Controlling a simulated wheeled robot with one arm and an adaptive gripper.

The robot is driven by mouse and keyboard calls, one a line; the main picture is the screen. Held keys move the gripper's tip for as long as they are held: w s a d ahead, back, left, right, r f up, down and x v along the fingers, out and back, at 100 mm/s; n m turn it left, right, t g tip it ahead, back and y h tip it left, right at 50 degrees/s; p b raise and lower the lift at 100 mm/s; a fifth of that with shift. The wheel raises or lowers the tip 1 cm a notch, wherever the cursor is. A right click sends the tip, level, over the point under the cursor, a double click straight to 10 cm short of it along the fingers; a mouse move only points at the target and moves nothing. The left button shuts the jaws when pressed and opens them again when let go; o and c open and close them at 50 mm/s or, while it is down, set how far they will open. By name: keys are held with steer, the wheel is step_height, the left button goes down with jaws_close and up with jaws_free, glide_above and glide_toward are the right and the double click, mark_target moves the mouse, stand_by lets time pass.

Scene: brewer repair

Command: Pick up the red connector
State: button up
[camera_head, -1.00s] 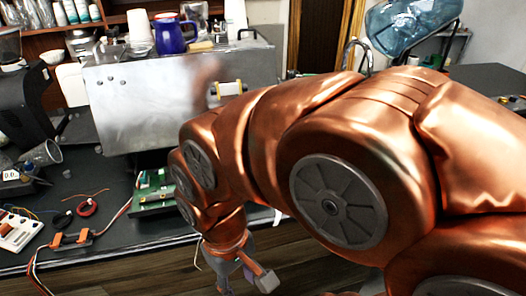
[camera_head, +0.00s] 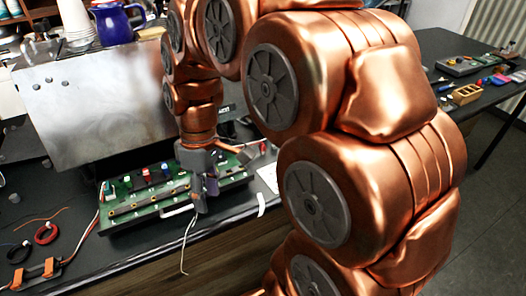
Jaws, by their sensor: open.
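A small red piece (camera_head: 145,172), which may be the red connector, stands on the green circuit board (camera_head: 122,214) on the dark bench. A blue piece (camera_head: 165,169) stands just right of it. My gripper (camera_head: 226,182) is over the right part of the board, pointing down, to the right of both pieces. It is open, and I see nothing held in it. Another small red spot (camera_head: 263,147) shows beyond the fingers; I cannot tell what it is. The gripper hides part of the board, and I cannot tell whether it touches it.
A large metal brewer housing (camera_head: 88,105) stands behind the board, with a blue jug (camera_head: 118,24) on top. A red coil (camera_head: 46,234), orange clips (camera_head: 35,272) and loose wires lie at left. A white cable (camera_head: 186,245) hangs over the bench edge. Another table with parts (camera_head: 466,94) is at right.

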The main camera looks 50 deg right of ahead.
steer(key=w+d+n+y, duration=0.1)
steer(key=w+d+n, duration=0.2)
steer(key=w+d, duration=0.4)
steer(key=n+t+y+b, duration=0.2)
steer(key=n+t, duration=0.1)
steer(key=n, duration=0.3)
glide_toward(263, 144)
steer(key=f, duration=0.1)
steer(key=shift+w+a+f, duration=0.25)
steer(key=shift+a+f, duration=0.2)
steer(key=shift+f, duration=0.1)
steer(key=shift+w+a+f, duration=0.3)
steer(key=shift+a+f, duration=0.2)
steer(key=shift+f, duration=0.1)
steer(key=shift+s+a+f+p, duration=0.1)
steer(key=shift+a+f+p, duration=0.1)
steer(key=shift+f+p, duration=0.25)
steer(key=shift+s+a+f+p, duration=0.1)
steer(key=shift+a+f+p, duration=0.15)
steer(key=shift+f+p, duration=0.25)
steer(key=shift+p+x, duration=0.45)
steer(key=shift+x, duration=1.15)
steer(key=shift+s, duration=0.1)
steer(key=shift+c, duration=0.2)
steer(key=shift+d+h, duration=0.1)
steer(key=shift+h, duration=0.2)
jaws_close()
